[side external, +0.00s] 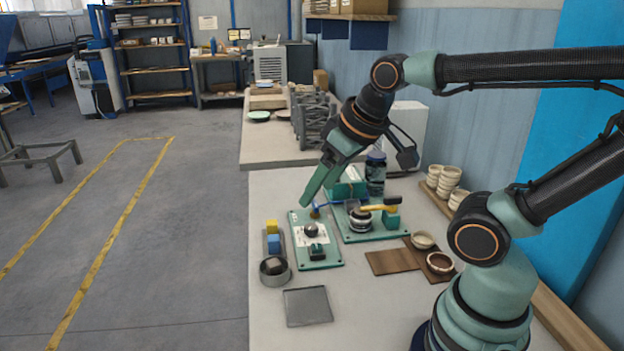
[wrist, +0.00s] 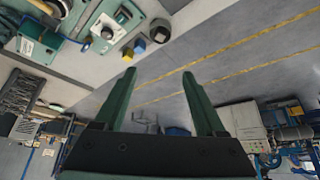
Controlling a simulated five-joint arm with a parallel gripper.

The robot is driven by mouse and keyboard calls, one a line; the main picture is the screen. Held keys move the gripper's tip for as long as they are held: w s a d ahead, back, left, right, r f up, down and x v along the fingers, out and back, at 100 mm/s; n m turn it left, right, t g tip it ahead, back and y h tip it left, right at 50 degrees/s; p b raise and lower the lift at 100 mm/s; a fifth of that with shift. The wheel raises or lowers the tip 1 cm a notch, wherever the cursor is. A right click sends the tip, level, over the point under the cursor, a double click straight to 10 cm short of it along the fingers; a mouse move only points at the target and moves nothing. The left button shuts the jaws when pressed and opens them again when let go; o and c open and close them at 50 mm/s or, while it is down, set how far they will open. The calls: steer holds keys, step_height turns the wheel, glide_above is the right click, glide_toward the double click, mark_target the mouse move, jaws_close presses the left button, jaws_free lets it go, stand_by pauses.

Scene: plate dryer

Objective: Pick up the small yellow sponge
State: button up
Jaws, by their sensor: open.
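The small yellow sponge (side external: 272,227) sits at the far end of a narrow grey holder near the left edge of the bench, just behind a blue block (side external: 273,243). In the wrist view the sponge (wrist: 128,53) shows small, above the tip of the left finger. My gripper (side external: 306,203) is open and empty, above the bench to the right of the sponge and apart from it. In the wrist view both green fingers of my gripper (wrist: 160,76) are spread wide, with nothing between them.
A round grey bowl (side external: 274,270) stands in front of the blue block. A green plate with fixtures (side external: 319,250) lies right of the holder; a second green fixture (side external: 385,229) stands beyond it. A grey tray (side external: 307,306) lies in front. The bench's left edge is close to the sponge.

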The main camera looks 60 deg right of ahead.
steer(key=w+d+r+m+g, duration=0.1)
steer(key=w+d+r+m, duration=0.1)
steer(key=w+m, duration=0.45)
steer(key=m+g, duration=0.5)
steer(key=m, duration=1.5)
glide_above(272, 222)
step_height(272, 222, down, 12)
steer(key=shift+m, duration=0.25)
step_height(272, 222, down, 12)
steer(key=shift+a+f, duration=0.1)
steer(key=shift+f, duration=0.15)
jaws_close()
